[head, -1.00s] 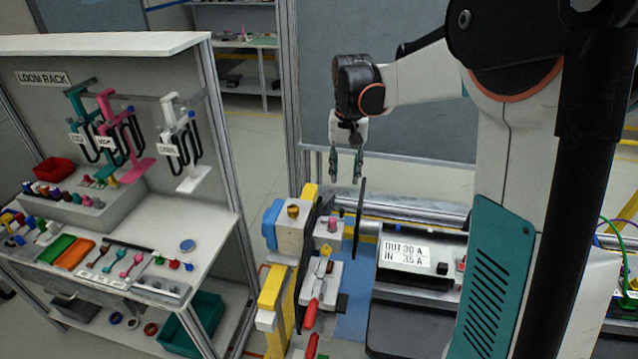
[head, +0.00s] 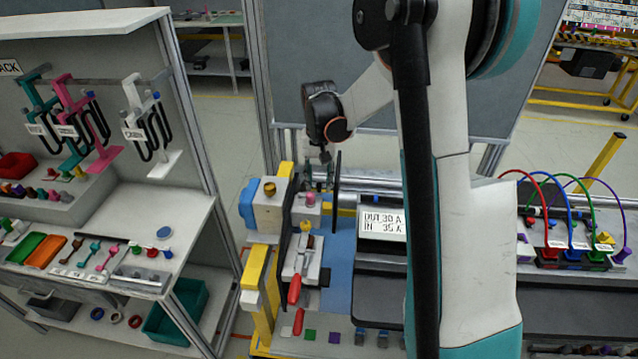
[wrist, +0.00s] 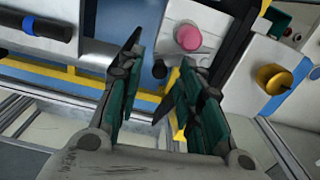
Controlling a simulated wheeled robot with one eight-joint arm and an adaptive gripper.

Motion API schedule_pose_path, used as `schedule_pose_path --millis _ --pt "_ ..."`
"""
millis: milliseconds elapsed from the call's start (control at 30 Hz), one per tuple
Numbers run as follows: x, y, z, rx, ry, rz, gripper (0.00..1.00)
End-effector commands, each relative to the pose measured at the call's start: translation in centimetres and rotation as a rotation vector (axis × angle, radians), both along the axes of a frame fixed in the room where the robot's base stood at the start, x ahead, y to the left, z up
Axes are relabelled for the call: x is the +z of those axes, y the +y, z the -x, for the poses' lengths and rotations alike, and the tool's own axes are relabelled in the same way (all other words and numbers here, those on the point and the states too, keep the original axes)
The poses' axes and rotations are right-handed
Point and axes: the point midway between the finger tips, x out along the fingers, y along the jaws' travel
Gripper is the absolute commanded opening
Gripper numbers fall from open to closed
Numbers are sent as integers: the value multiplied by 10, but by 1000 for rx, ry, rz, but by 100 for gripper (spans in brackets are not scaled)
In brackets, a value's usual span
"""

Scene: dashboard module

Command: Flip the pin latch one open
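My gripper (head: 318,186) is low over the module fixture in the head view, its fingers close to a pink knob (head: 310,199) on a grey-white block. Which part is pin latch one is not marked.
A thin dark upright plate (head: 336,185) stands close to the right of my gripper. A red-handled clamp (head: 295,288) is in front of the knobs. A labelled box (head: 382,222) lies to the right. The loom rack bench (head: 120,240) is at left.

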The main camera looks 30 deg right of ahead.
Motion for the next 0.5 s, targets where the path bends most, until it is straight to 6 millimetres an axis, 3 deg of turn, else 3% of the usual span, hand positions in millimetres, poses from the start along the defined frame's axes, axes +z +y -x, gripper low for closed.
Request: schedule_pose_path --millis 133,433,500 --pt "-10 0 0 0 0 0 34" --pt "-11 0 0 0 0 0 34" --pt "-11 0 0 0 0 0 20"
